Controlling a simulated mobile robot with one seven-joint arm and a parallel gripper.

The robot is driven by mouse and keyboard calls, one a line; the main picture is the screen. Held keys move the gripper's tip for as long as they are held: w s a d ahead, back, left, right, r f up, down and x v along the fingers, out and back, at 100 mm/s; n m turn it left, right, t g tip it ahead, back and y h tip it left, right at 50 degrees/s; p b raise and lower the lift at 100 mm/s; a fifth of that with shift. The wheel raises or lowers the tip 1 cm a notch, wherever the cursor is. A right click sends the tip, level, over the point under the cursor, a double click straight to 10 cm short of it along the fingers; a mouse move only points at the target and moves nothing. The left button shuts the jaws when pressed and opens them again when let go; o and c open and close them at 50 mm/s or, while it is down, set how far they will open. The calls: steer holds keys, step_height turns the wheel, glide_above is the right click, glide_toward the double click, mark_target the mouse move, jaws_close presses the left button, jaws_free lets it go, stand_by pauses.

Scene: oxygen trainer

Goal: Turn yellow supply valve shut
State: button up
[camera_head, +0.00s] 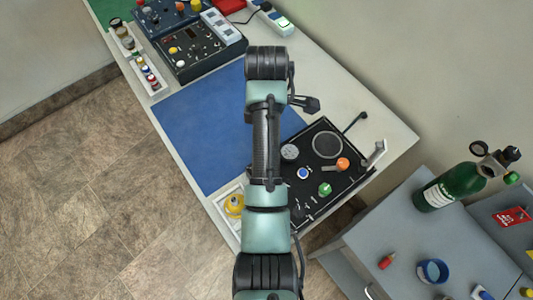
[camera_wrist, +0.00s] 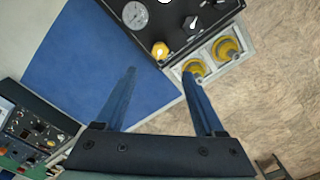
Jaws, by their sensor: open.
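The yellow valve knob (camera_wrist: 159,50) sits near the edge of the black panel (camera_wrist: 222,8), below a round gauge (camera_wrist: 135,14) in the wrist view. My gripper (camera_wrist: 159,73) is open and empty. In that view its two blue fingers point toward the panel edge, and the knob appears just beyond and between the fingertips, with no contact visible. In the head view the black panel (camera_head: 300,205) lies right of my arm. My arm hides the yellow knob and the gripper there.
A white tray (camera_wrist: 215,55) with two yellow cup-like parts adjoins the panel. The blue mat (camera_head: 205,125) is bare. The panel carries an orange knob (camera_head: 342,163) and a green knob (camera_head: 325,189). A green bottle (camera_head: 450,187) stands on the grey cabinet at right.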

step_height(320, 180, down, 11)
steer(key=shift+f+p, duration=0.1)
steer(key=shift+p, duration=0.65)
jaws_close()
